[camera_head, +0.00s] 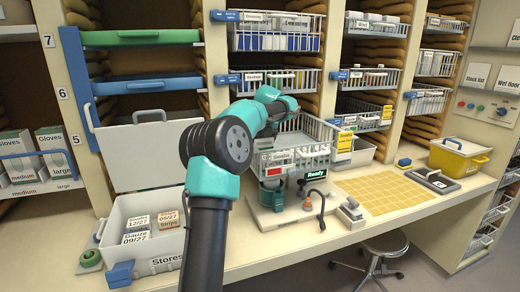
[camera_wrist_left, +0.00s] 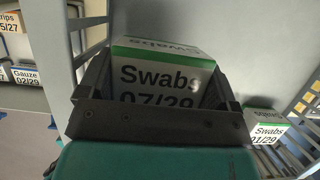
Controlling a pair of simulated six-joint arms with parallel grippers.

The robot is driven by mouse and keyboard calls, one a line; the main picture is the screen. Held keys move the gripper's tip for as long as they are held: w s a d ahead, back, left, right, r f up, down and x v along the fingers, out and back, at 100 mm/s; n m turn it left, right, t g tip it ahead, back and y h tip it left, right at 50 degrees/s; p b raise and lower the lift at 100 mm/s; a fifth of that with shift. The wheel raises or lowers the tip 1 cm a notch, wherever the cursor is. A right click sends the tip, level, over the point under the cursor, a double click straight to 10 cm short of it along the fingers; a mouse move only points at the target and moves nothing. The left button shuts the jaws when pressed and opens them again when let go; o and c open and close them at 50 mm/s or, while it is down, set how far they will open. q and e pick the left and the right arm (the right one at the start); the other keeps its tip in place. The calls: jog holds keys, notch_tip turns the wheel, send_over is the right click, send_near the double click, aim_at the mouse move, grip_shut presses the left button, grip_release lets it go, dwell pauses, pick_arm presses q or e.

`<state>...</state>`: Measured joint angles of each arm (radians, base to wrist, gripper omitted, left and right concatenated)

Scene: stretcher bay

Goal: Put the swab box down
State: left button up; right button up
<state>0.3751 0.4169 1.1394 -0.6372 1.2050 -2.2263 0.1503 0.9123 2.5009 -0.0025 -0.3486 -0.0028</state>
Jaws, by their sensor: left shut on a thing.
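My left gripper (camera_wrist_left: 158,85) is shut on a white swab box (camera_wrist_left: 165,72) with a green band, marked "Swabs 07/29" in the left wrist view. In the head view, my arm reaches to the wire basket (camera_head: 318,132) on the bench device, with the gripper (camera_head: 284,108) near its back left; the held box cannot be made out there. A second box marked "Swabs 01/29" (camera_wrist_left: 266,128) sits beside basket wires at the right of the wrist view. I cannot tell whether the held box touches the basket floor. My right gripper is not in view.
A lidded white stores bin (camera_head: 150,262) with gauze and strips boxes stands open at the left. A yellow grid mat (camera_head: 382,188), a dark flat device (camera_head: 436,181) and a yellow bin (camera_head: 458,157) lie to the right. Wire baskets (camera_head: 277,35) fill the shelves behind.

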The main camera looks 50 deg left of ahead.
aim_at(261, 148)
pick_arm(q)
jog(key=shift+f, duration=1.95)
jog(key=shift+f, duration=0.1)
jog(key=o, duration=0.6)
jog(key=shift+o, duration=0.2)
jog(key=v, duration=1.2)
jog(key=shift+w, duration=0.1)
